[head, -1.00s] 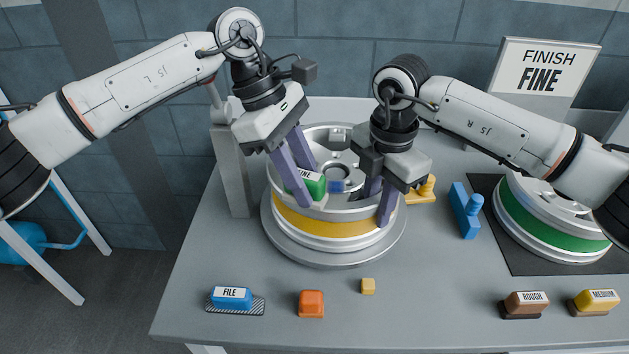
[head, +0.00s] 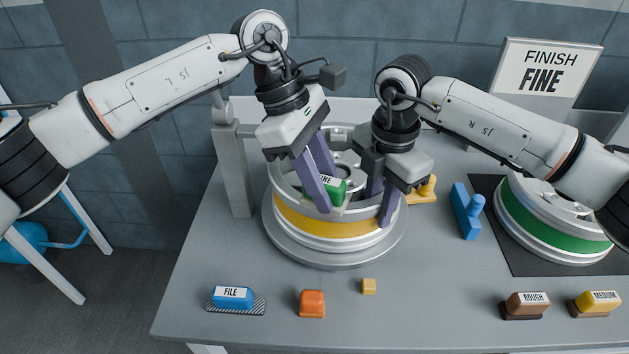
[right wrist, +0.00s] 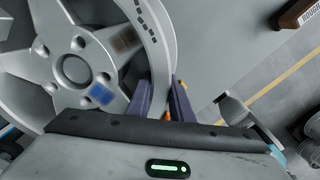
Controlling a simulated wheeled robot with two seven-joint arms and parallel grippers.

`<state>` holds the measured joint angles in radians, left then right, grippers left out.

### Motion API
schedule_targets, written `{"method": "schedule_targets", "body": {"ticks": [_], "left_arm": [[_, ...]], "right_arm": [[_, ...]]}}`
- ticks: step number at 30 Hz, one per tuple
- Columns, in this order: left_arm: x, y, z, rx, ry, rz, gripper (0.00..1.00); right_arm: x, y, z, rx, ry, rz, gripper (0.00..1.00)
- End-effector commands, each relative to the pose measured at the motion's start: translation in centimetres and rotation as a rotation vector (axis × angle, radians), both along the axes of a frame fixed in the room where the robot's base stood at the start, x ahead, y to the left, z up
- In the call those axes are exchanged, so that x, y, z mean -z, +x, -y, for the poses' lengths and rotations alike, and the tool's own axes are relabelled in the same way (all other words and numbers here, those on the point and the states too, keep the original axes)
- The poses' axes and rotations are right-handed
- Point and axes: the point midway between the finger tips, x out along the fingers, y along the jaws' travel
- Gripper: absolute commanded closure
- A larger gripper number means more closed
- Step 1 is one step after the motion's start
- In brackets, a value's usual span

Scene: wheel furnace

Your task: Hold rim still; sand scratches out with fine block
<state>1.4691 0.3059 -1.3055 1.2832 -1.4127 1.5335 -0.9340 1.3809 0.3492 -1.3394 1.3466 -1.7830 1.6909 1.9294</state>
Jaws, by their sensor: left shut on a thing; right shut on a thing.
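The wheel rim (head: 300,205), silver with a yellow band, lies on a round grey turntable (head: 335,262) on the bench. My left gripper (head: 328,208) is shut on the green fine block (head: 336,190), its label partly covered by a finger. The block is at the inside of the rim's front wall; I cannot tell if it touches. My right gripper (head: 381,208) is shut on the rim's wall at the front right, one finger inside and one outside. In the right wrist view the rim (right wrist: 158,50) passes between its fingers (right wrist: 163,103). A brownish patch (right wrist: 125,40) and a blue patch (right wrist: 100,93) show on the wheel face.
A blue file block (head: 232,298), an orange block (head: 312,303) and a small yellow cube (head: 369,287) lie along the bench front. Rough (head: 526,304) and medium (head: 597,302) blocks are front right. A green-banded wheel (head: 555,232) lies on a dark mat. A sign (head: 548,68) reads "FINISH FINE".

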Motion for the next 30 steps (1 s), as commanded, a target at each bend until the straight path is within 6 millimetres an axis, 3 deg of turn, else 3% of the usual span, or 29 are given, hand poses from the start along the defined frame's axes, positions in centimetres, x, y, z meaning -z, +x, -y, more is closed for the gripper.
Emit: {"method": "schedule_targets", "body": {"ticks": [7,30], "left_arm": [[0.3,-0.2,0.1,0.002,0.003,-0.005,0.92],[-0.1,1.4,-3.9,-0.001,-0.001,-0.002,0.92]], "right_arm": [[0.0,-0.1,0.0,0.000,-0.001,-0.003,1.00],[0.0,0.0,0.0,0.000,0.000,-0.002,1.00]]}}
